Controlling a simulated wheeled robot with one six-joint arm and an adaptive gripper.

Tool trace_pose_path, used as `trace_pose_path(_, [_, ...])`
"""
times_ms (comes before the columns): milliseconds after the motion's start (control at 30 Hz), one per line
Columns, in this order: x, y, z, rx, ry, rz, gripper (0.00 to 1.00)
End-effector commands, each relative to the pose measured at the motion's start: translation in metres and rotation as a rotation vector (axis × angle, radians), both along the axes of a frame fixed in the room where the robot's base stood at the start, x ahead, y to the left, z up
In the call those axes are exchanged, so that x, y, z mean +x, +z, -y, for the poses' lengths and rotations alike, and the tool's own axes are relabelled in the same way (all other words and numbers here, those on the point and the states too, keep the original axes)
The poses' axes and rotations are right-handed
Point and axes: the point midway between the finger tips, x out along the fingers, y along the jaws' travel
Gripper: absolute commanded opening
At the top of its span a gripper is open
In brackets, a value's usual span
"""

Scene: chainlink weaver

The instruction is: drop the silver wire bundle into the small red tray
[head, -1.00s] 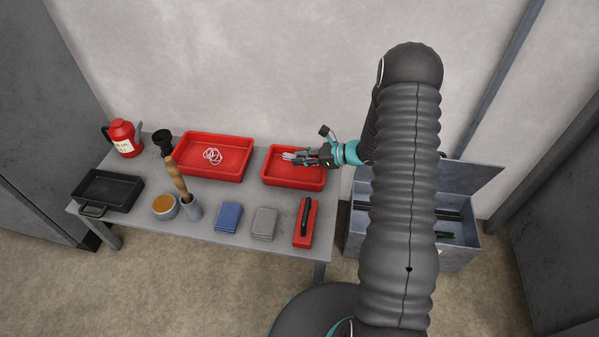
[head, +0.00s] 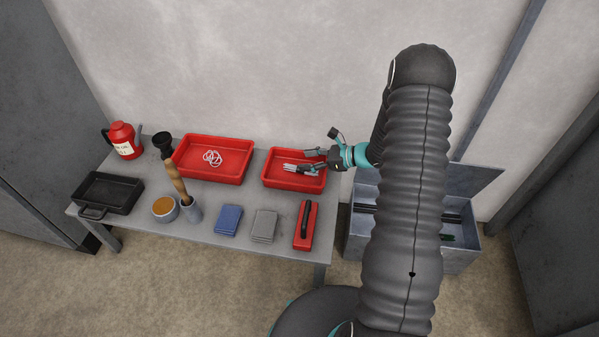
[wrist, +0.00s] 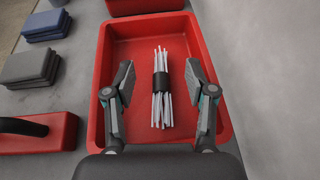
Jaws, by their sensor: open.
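The silver wire bundle (wrist: 161,88), thin pale rods with a black band round the middle, shows inside the small red tray (wrist: 225,128) in the wrist view. It seems to lie on the tray floor. My gripper (wrist: 160,85) is open, with one finger on each side of the bundle and a gap to both. In the head view my gripper (head: 312,161) is over the small red tray (head: 280,153), and the bundle (head: 291,167) shows at its fingertips.
A larger red tray (head: 184,166) with white rings stands left of the small one. A red tool with a black handle (head: 303,232), grey cloths (head: 264,224) and blue cloths (head: 228,219) lie in front. An open grey chest (head: 357,236) stands right of the table.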

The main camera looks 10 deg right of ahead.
Motion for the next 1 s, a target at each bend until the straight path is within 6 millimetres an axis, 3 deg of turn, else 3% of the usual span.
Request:
trace_pose_path(200, [-0.019, 0.018, 0.038, -0.001, -0.006, 0.002, 0.55])
trace_pose_path(400, [-0.033, 0.030, 0.064, -0.001, -0.004, 0.001, 0.55])
trace_pose_path(600, [-0.040, 0.035, 0.075, -0.001, -0.001, 0.001, 0.55])
trace_pose_path(1000, [-0.040, 0.036, 0.076, -0.001, -0.001, 0.001, 0.55])
